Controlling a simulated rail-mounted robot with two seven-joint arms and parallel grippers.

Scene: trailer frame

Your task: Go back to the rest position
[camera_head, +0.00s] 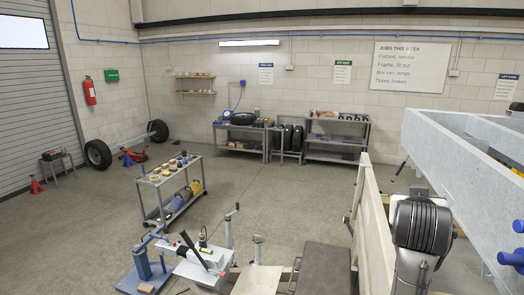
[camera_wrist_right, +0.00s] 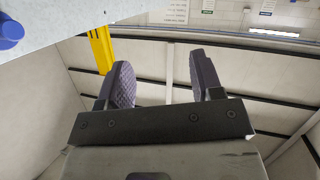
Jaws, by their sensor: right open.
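My right gripper (camera_wrist_right: 162,80) shows in the right wrist view with its two dark, ribbed fingers apart. The gap between them is empty. In the head view part of my right arm (camera_head: 420,225) rises at the lower right, beside the trailer frame, and its fingers cannot be made out there. The grey trailer frame (camera_head: 462,170) runs along the right side of the head view. Its pale edge and a blue part (camera_wrist_right: 8,35) fill the upper left corner of the wrist view. My left gripper is not in view.
A wooden board (camera_head: 372,235) stands left of my right arm. A cart with jars (camera_head: 165,178), a blue stand (camera_head: 140,270) and a white machine (camera_head: 205,262) are on the left. Shelves (camera_head: 335,150) line the back wall. A yellow post (camera_wrist_right: 99,50) stands beyond the right gripper. The middle floor is clear.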

